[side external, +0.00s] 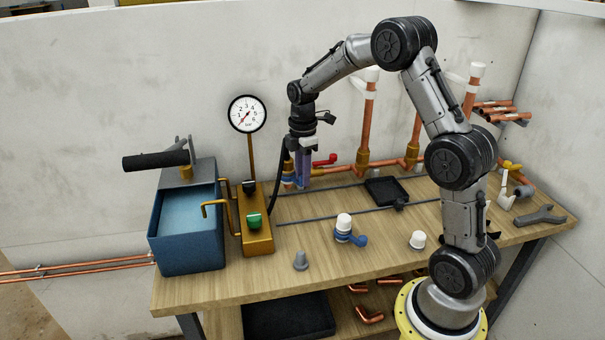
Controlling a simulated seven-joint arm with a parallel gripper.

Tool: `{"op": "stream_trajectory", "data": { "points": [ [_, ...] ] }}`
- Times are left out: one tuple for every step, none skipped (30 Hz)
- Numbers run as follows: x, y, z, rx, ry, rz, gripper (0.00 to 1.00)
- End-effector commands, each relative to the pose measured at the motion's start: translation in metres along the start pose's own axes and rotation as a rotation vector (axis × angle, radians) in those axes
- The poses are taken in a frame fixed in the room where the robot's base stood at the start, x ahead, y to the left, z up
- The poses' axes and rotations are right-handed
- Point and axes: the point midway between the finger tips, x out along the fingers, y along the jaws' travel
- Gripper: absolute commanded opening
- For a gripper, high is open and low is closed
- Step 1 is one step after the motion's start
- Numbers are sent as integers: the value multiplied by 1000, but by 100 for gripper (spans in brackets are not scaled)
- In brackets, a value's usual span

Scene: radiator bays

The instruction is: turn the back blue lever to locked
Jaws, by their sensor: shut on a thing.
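My gripper (303,180) points straight down at the back of the bench, left of the middle. It is shut on the back blue lever (289,181), at the brass and copper pipework near the wall. The fingers cover most of the lever, so its angle cannot be told. A second blue lever (358,240) sits nearer the front, on a white-capped valve (343,222), apart from my gripper.
A red lever (325,160) is just right of my gripper. Upright copper pipes (368,115) stand behind. A brass block (256,238) with a gauge (247,114) and a blue water tank (187,245) stand left. A black tray (386,190) lies right.

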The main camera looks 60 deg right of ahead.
Motion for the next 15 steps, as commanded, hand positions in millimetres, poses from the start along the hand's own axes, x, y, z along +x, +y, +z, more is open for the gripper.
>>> {"op": "stream_trajectory", "data": {
  "points": [
    [-2, 1, 0, -2, 0, 5, 0],
    [-2, 1, 0, -2, 0, 5, 0],
    [-2, 1, 0, -2, 0, 5, 0],
    [-2, 1, 0, -2, 0, 5, 0],
    [-2, 1, 0, -2, 0, 5, 0],
    [-2, 1, 0, -2, 0, 5, 0],
    [-2, 1, 0, -2, -1, 6, 0],
    [-2, 1, 0, -2, -1, 6, 31],
    [-2, 1, 0, -1, -1, 6, 38],
    [-2, 1, 0, -1, -1, 5, 44],
    [-2, 1, 0, -1, -1, 5, 49],
    [-2, 1, 0, -1, -1, 5, 56],
    [-1, 1, 0, -1, -1, 4, 60],
    [-1, 1, 0, -1, -1, 4, 60],
    [-1, 1, 0, -1, -1, 3, 60]
  ]
}}
